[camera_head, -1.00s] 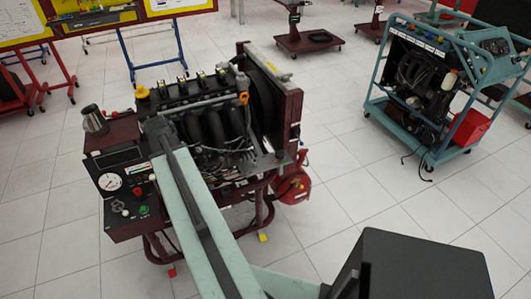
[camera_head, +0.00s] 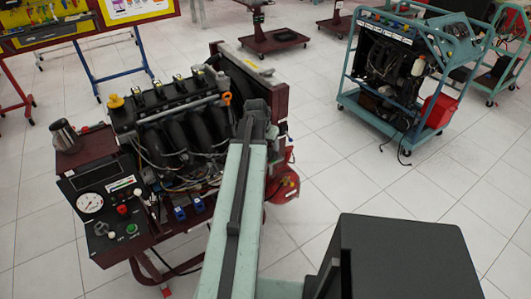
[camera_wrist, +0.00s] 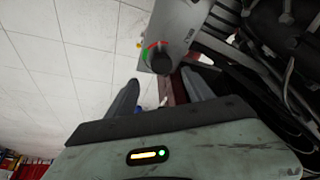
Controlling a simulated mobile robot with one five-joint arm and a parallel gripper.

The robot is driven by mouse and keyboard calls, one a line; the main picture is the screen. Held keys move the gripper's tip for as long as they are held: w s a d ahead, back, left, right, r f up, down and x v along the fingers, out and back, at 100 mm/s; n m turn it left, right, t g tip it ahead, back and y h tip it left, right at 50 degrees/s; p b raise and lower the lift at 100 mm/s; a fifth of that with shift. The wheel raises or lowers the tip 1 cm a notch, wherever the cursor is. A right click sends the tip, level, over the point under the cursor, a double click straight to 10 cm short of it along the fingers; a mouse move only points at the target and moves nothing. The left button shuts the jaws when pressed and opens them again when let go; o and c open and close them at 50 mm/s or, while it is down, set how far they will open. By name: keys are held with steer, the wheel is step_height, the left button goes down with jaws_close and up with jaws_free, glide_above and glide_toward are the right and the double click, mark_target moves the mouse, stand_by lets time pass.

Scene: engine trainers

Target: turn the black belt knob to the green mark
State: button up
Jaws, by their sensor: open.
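The black belt knob (camera_wrist: 158,63) is in the wrist view, on a grey panel (camera_wrist: 178,22) near the top middle. A red arc shows above the knob and a green mark (camera_wrist: 146,56) to its left. Which way the knob points is too small to tell. My gripper (camera_wrist: 159,80) is open, with one dark finger to the left and one to the right below the knob. Nothing is between the fingers, and they appear apart from the knob. In the head view my arm hides the gripper, and I cannot make out the knob there.
The engine trainer (camera_head: 185,140) stands left of my arm, with a control box (camera_head: 105,195) and a metal cup (camera_head: 64,135). In the wrist view, dark hoses and engine parts (camera_wrist: 265,60) crowd the right. A teal trainer cart (camera_head: 400,80) stands farther right, with clear floor between.

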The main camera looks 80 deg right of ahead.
mark_target(269, 152)
steer(key=b+x, duration=0.2)
steer(key=x, duration=0.1)
steer(key=b+x, duration=0.3)
steer(key=shift+w+f, duration=0.2)
steer(key=shift+f, duration=0.1)
steer(key=shift+r, duration=0.1)
steer(key=c, duration=1.3)
steer(key=shift+w+d+r, duration=0.1)
steer(key=shift+d, duration=0.1)
jaws_close()
steer(key=shift+a, duration=0.15)
steer(key=shift+n, duration=0.3)
